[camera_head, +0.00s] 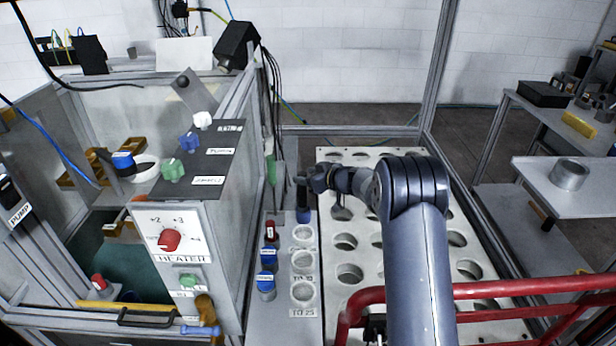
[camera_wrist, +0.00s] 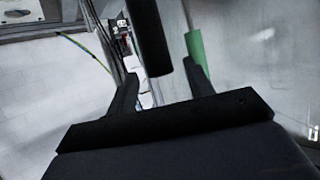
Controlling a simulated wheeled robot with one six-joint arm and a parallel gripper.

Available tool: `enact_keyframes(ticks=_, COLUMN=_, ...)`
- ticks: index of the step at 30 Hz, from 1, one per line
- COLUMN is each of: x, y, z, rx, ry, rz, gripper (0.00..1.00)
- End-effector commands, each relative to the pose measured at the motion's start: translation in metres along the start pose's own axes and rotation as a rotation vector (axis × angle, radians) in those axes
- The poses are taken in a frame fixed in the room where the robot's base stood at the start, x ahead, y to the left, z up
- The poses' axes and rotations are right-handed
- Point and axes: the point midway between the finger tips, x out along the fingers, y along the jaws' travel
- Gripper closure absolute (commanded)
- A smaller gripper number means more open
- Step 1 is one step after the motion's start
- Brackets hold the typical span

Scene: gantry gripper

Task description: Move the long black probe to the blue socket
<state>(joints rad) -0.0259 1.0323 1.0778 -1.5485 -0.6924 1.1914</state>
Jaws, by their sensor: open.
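The long black probe (camera_head: 303,193) stands roughly upright near the back of the narrow rack in the head view. Its lower end meets a blue piece, apparently the blue socket (camera_head: 304,215); I cannot tell how deep it sits. My gripper (camera_head: 311,182) is at the probe's upper part, coming from the right. In the wrist view the probe (camera_wrist: 150,38) reaches down from the top edge, with its near end between the two spread fingers of my gripper (camera_wrist: 159,72). The gripper is open around it; contact with the fingers is unclear.
A green rod (camera_head: 271,170) is close on the left, also in the wrist view (camera_wrist: 194,48). Left is the heater panel (camera_head: 171,240); right, a perforated plate (camera_head: 345,291) and red rail (camera_head: 500,290).

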Motion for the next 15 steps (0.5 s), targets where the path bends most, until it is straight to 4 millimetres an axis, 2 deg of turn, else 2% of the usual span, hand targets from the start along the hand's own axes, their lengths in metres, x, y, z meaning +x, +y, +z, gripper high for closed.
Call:
enact_keyframes(ticks=5, x=-0.018, y=0.001, z=-0.003, rx=0.0, ry=0.0, rz=0.002, gripper=0.5)
enact_keyframes(ticks=15, x=-0.089, y=0.001, z=-0.003, rx=0.001, ry=0.001, rz=0.003, gripper=0.5)
